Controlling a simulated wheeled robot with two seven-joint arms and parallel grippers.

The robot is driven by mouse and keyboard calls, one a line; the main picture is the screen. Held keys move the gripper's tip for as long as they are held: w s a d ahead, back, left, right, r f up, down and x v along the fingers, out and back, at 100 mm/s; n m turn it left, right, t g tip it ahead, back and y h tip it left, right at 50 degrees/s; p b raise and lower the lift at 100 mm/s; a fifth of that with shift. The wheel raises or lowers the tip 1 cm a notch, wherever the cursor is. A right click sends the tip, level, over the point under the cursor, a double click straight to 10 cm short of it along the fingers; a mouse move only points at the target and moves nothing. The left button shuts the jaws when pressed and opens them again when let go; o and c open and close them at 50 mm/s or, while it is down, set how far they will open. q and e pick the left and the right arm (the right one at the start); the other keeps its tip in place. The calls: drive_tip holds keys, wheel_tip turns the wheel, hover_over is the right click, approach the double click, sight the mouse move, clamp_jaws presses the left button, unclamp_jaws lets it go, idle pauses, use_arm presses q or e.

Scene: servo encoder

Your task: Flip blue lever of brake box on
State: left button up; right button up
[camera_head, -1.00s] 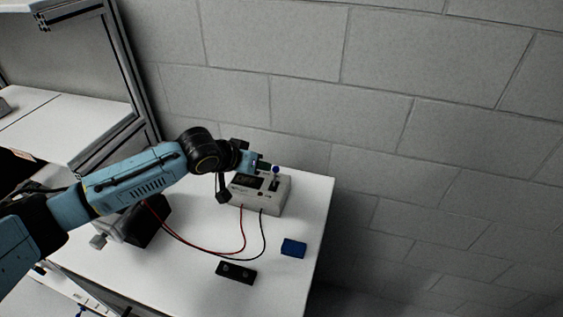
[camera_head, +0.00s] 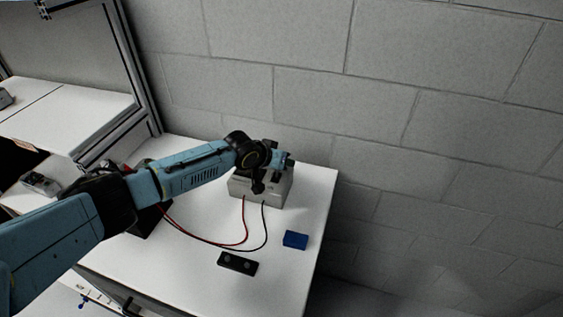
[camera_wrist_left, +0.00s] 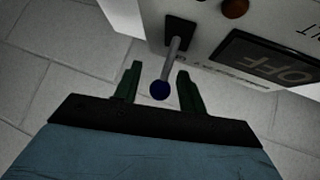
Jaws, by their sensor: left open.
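The brake box (camera_head: 272,193) is a grey-white box on the white table in the head view, partly hidden by my left arm. In the left wrist view the box (camera_wrist_left: 205,40) fills the upper right, with a dark display (camera_wrist_left: 275,62) reading OFF. The blue lever (camera_wrist_left: 159,90) is a grey metal stick with a dark blue ball tip. My left gripper (camera_wrist_left: 157,85) is open, and the ball sits between its green fingertips, with gaps visible on both sides. In the head view the left gripper (camera_head: 290,161) is over the box's far right part. My right gripper is not in view.
Red and black cables run from the box's front to a dark device (camera_head: 147,220) at the left. A blue block (camera_head: 295,240) and a black two-knob piece (camera_head: 238,263) lie in front. The grey block wall (camera_head: 430,130) stands behind the table. An orange-brown knob (camera_wrist_left: 235,8) is on the box.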

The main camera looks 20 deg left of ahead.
use_arm(q)
drive_tip(key=shift+w+d+f, duration=0.15)
drive_tip(key=shift+w+f, duration=0.05)
clamp_jaws()
idle(0.3)
